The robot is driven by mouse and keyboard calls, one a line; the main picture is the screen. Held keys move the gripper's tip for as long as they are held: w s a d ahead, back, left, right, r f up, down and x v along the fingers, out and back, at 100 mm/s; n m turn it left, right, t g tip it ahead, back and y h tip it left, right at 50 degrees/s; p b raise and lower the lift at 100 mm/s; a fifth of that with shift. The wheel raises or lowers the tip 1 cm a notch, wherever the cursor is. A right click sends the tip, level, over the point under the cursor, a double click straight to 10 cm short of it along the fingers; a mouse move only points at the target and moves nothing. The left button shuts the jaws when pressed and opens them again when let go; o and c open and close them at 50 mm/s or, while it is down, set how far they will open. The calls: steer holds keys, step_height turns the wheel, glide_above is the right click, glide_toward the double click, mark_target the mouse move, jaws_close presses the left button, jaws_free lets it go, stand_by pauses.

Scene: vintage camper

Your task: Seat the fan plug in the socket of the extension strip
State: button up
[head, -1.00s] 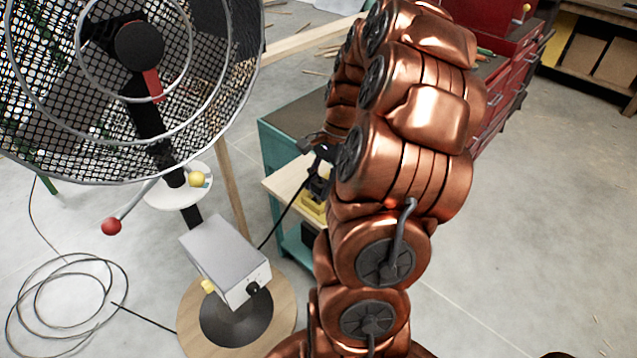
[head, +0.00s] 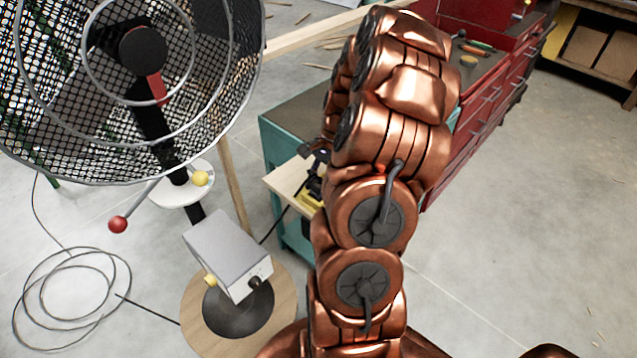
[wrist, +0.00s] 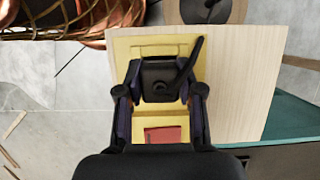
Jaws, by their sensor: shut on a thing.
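The black fan plug (wrist: 160,82) is between the two fingers of my gripper (wrist: 160,100) in the wrist view, and the gripper is shut on it. The plug is over the far part of the yellow extension strip (wrist: 158,122), which has a red switch (wrist: 163,134) at its near end. The plug hides the socket, so I cannot tell whether it is in it or above it. In the head view my arm covers most of the strip and gripper. The fan (head: 140,50) stands at the left, its cable running toward the strip.
The strip lies on a light wooden board (wrist: 240,75) at a teal bench (head: 275,150). The fan's grey box (head: 228,252) stands on a round wooden base (head: 200,330). Coiled cable (head: 70,290) lies on the floor. A red tool cabinet (head: 485,95) stands behind my arm.

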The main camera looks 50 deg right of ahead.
steer(key=shift+f, duration=0.2)
steer(key=o, duration=1.2)
steer(key=shift+r, duration=0.2)
steer(key=shift+b+v, duration=2.05)
steer(key=shift+v, duration=4)
